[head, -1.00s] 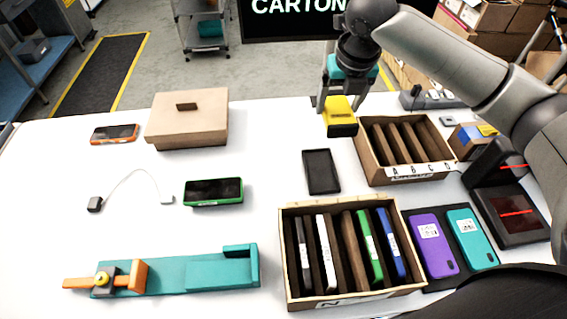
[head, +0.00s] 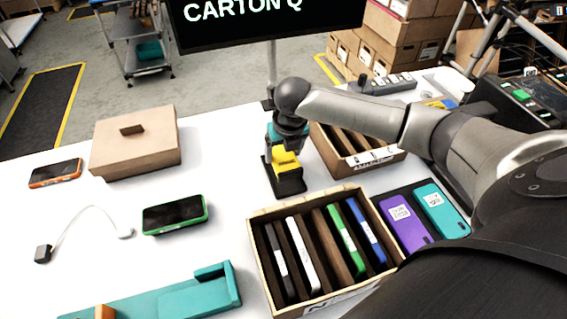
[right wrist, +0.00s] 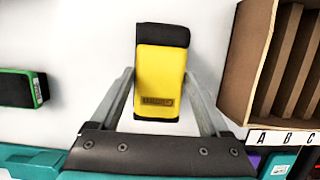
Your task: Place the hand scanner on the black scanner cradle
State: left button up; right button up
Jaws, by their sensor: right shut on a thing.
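The yellow and black hand scanner (head: 286,164) is in my right gripper (head: 284,152), near the middle of the table in the head view. In the right wrist view the scanner (right wrist: 161,78) lies between the two fingers (right wrist: 160,92), its black end pointing up in the picture. My left gripper is not in view.
A divided carton (head: 258,252) with several phones stands in front, and another carton (head: 376,160) stands close to the right. A green phone (head: 174,214) and a lidded box (head: 135,142) lie left. White table is clear between the phone and the cradle.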

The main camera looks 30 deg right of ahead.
aim_at(284, 158)
jog(key=shift+f+b, duration=0.35)
jog(key=shift+f, duration=1.6)
jog(key=shift+f, duration=0.2)
jog(key=o, duration=1)
jog(key=shift+o, duration=0.2)
jog(key=p+v, duration=0.2)
jog(key=v, duration=1)
jog(key=shift+w+r, duration=0.1)
jog(key=shift+r, duration=0.1)
